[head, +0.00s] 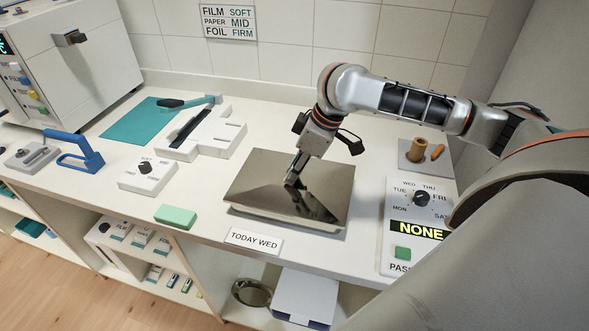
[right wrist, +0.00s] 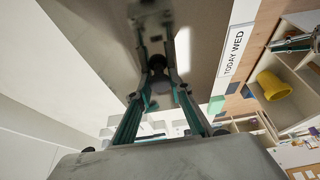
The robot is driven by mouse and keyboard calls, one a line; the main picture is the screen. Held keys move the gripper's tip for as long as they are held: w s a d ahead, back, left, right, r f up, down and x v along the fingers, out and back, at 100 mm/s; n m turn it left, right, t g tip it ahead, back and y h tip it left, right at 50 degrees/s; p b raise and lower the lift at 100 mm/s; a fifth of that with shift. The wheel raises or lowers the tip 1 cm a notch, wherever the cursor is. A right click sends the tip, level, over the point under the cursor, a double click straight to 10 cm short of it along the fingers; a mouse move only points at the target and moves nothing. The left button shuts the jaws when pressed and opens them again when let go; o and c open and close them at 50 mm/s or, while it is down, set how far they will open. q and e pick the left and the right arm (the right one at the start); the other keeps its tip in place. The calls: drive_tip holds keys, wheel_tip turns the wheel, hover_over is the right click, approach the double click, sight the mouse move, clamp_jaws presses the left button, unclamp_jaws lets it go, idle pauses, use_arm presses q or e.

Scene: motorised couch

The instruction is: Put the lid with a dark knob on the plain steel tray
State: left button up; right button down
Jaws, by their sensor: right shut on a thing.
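The lid (head: 250,180) is a wide, flat, mirror-like steel plate on the counter's middle. The pale side of the steel tray (head: 285,217) shows under its front edge; the lid looks level over it, but I cannot tell whether it is fully seated. My right gripper (head: 292,182) points down at the lid's middle, shut on its dark knob, which the fingers mostly hide. In the right wrist view the fingers (right wrist: 158,80) close around the dark knob (right wrist: 157,64) against the reflective lid (right wrist: 105,30). My left gripper is not in view.
A "TODAY WED" label (head: 254,241) lies in front, with a green block (head: 175,216) to its left. A dial panel reading "NONE" (head: 420,226) stands right. A white stepped device (head: 205,135) stands behind left. An open shelf below holds a round steel dish (head: 252,292).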

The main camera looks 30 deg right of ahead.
drive_tip(key=shift+f, duration=0.1)
idle(0.3)
drive_tip(key=c, duration=1.7)
unclamp_jaws()
drive_tip(key=v, duration=1.2)
